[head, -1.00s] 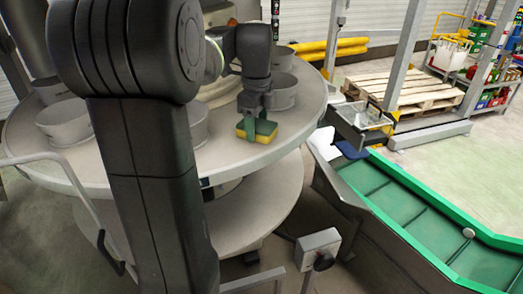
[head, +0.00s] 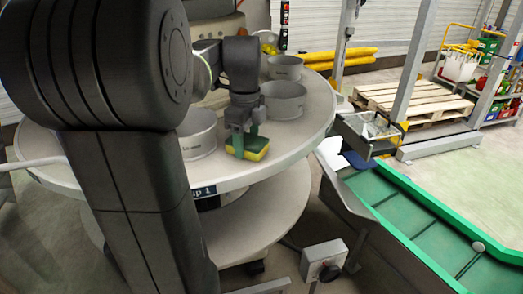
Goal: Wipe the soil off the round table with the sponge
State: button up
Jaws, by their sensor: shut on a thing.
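The round table (head: 292,148) is a grey disc with a lower round shelf. The sponge (head: 256,150), yellow with a green side, is at the front right part of the tabletop, near the rim. My gripper (head: 244,141) points down and is shut on the sponge. The sponge looks low on or just above the surface; I cannot tell if it touches. No soil can be made out on the visible tabletop; my arm hides much of the left part.
Grey round bowls stand on the table: one left of the sponge (head: 198,134), one behind it (head: 283,100), one farther back (head: 285,68). A green conveyor (head: 400,215) runs at the right. A grey control box (head: 323,258) stands below the table's front right.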

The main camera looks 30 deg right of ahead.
jog(key=shift+r, duration=0.45)
